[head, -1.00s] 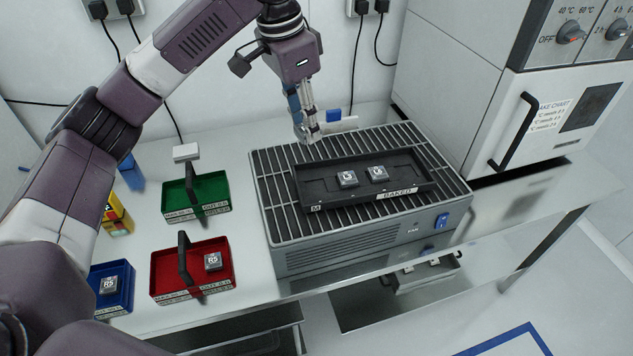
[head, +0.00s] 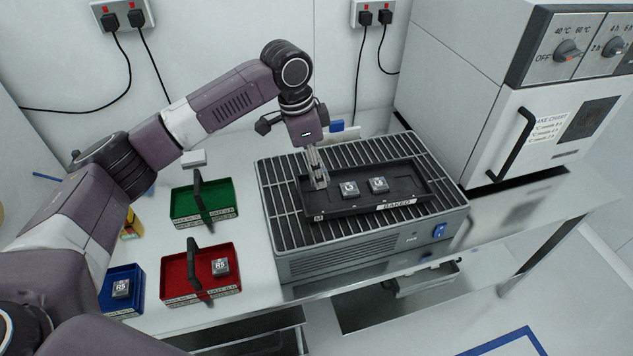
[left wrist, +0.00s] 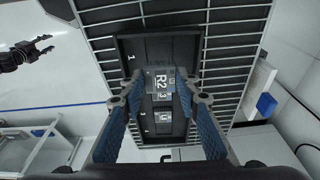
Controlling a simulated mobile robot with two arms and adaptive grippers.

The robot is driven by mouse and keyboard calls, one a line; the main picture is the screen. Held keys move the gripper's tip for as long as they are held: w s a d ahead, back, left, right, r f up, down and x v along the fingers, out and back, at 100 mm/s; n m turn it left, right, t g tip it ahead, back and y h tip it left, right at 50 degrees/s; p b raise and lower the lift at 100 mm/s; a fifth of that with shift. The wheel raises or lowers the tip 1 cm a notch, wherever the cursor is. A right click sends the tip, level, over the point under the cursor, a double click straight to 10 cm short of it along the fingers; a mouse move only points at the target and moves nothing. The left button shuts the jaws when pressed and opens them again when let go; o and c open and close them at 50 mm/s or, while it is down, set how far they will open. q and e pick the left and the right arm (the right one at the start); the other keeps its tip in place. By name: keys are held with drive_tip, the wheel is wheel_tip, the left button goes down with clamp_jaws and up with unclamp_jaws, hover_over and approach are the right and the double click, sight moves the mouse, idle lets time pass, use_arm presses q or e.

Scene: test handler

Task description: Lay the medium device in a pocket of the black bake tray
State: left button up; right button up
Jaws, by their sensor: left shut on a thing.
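The black bake tray (head: 412,196), labelled BAKED, lies on the grille of a grey fan unit. Two small devices, one left (head: 349,190) and one right (head: 378,185), sit in its pockets. My left gripper (head: 320,184) points down over the tray's left end. In the left wrist view it is shut on a grey device marked R2 (left wrist: 161,84), held over the tray (left wrist: 186,48). The fingers and device hide part of the tray there. In the head view the held device is mostly hidden. My right gripper (left wrist: 46,44) shows small and dark in the left wrist view, its fingers apart.
A red bin (head: 175,277) and a blue bin (head: 108,306) each hold a device marked R5. The green bin (head: 183,207) looks empty. The bins stand left of the fan unit (head: 350,255). A white oven (head: 490,140) stands at right.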

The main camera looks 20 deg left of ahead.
sight(316, 198)
use_arm(q)
drive_tip(key=shift+x, duration=0.8)
wheel_tip(316, 198, down, 3)
drive_tip(key=shift+s+a+f+p, duration=0.15)
drive_tip(key=shift+f+p, duration=0.05)
drive_tip(key=shift+p, duration=0.5)
drive_tip(key=shift+f, duration=0.5)
use_arm(e)
drive_tip(key=shift+a+r, duration=0.5)
drive_tip(key=shift+r, duration=0.3)
drive_tip(key=shift+d, duration=0.2)
use_arm(q)
drive_tip(key=o, duration=1.1)
drive_tip(key=shift+f, duration=0.15)
use_arm(e)
drive_tip(key=shift+d, duration=0.2)
